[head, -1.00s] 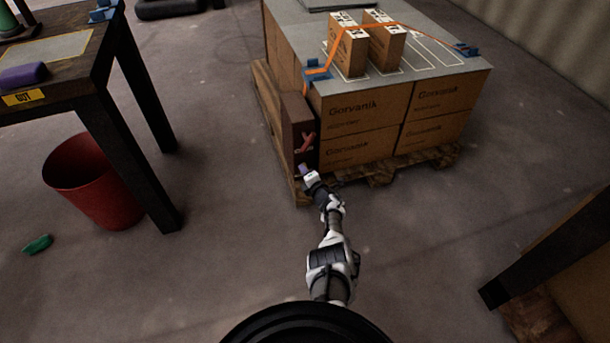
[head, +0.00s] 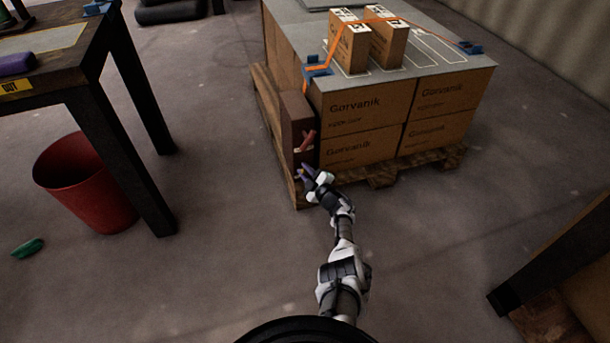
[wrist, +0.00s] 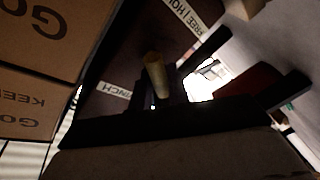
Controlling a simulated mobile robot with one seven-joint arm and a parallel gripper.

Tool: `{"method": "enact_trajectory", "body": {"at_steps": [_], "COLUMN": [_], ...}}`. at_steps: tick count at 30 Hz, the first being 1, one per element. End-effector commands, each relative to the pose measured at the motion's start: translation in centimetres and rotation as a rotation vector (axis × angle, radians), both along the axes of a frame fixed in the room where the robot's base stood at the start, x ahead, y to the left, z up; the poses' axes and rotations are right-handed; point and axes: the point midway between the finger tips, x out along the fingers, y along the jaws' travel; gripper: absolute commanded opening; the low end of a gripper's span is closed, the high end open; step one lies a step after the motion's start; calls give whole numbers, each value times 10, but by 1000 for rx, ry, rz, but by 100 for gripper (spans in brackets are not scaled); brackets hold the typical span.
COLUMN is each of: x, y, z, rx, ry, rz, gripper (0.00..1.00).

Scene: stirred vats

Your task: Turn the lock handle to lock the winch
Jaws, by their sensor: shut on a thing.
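The winch is a dark brown box (head: 296,112) standing upright at the front left corner of the loaded pallet. A red handle (head: 308,141) sits on its front face. In the wrist view its dark panel (wrist: 112,62) carries one white label reading "FREE" and another ending in "INCH". A tan, rod-like handle (wrist: 155,72) stands out from the panel there, between my dark fingers. My gripper (head: 305,174) is at the lower front of the winch box, below the red handle, shut on the tan handle. The handle's base is hidden by the gripper.
Cartons marked "Gorvanik" (head: 362,106) fill the wooden pallet (head: 385,178), right of the winch. An orange strap (head: 391,21) crosses the top. A dark table (head: 62,84) and red bin (head: 82,185) stand left. The floor around my arm is clear.

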Motion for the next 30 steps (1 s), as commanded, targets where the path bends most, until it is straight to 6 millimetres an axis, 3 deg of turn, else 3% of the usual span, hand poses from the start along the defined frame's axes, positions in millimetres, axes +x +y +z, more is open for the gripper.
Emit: {"method": "enact_trajectory", "body": {"at_steps": [12,27,28,30], "x": [0,1,1,1], "y": [-3,-3,-3,-3], "z": [-1,0,0,0], "rx": [157,174,174,174], "ry": [54,60,60,60], "rz": [-5,-5,-5,-5], "gripper": [0,0,18,28]}}
